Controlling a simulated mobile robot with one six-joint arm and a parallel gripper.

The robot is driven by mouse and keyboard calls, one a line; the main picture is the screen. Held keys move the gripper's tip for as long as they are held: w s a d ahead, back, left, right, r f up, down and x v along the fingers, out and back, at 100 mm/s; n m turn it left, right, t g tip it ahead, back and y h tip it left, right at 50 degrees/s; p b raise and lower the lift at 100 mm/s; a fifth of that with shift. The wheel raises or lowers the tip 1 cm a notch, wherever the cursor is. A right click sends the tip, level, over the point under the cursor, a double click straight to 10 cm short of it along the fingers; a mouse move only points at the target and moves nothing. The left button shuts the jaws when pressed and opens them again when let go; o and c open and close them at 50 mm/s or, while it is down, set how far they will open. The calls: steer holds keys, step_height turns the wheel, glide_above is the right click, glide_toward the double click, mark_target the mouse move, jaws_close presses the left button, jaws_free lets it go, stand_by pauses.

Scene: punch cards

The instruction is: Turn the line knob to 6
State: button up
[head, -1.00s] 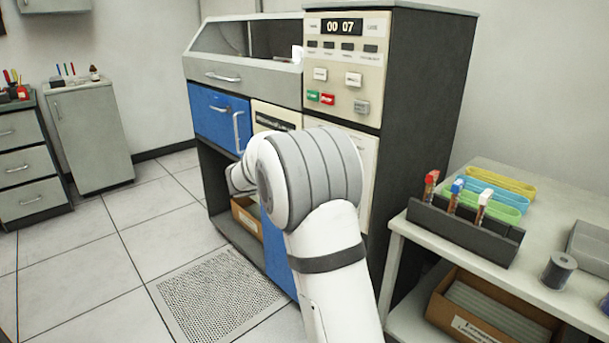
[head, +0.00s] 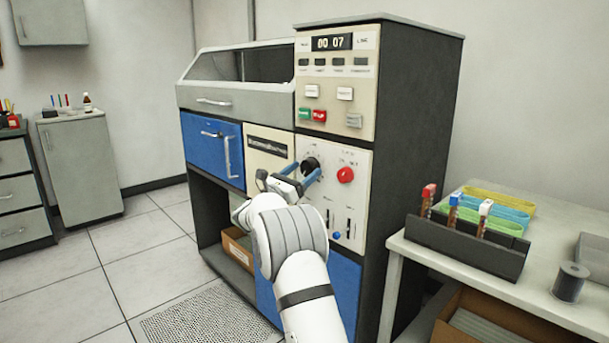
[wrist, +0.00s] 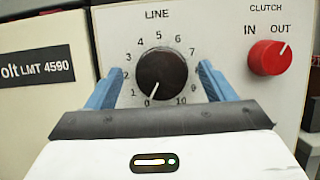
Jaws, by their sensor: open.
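The line knob (wrist: 162,74) is black and round on a cream panel, under the word LINE, with a ring of numbers around it. Its white pointer mark aims down and slightly left, at about 0. The knob also shows in the head view (head: 309,167). My gripper (wrist: 159,72) is open, with one blue finger at the left side of the knob and the other at the right. I cannot tell whether either finger touches it. In the head view my gripper (head: 297,175) is at the front of the panel, by the knob.
A red clutch knob (wrist: 270,57) sits right of the line knob, its mark towards OUT. The display (head: 332,42) reads 00 07. Two sliders (head: 348,222) are below the knobs. A side table (head: 415,258) with a dark rack (head: 460,245) stands at the right.

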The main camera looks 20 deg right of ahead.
steer(key=shift+d, duration=0.2)
steer(key=shift+c, duration=0.3)
steer(key=shift+r, duration=0.15)
steer(key=c, duration=0.9)
steer(key=shift+m, duration=0.4)
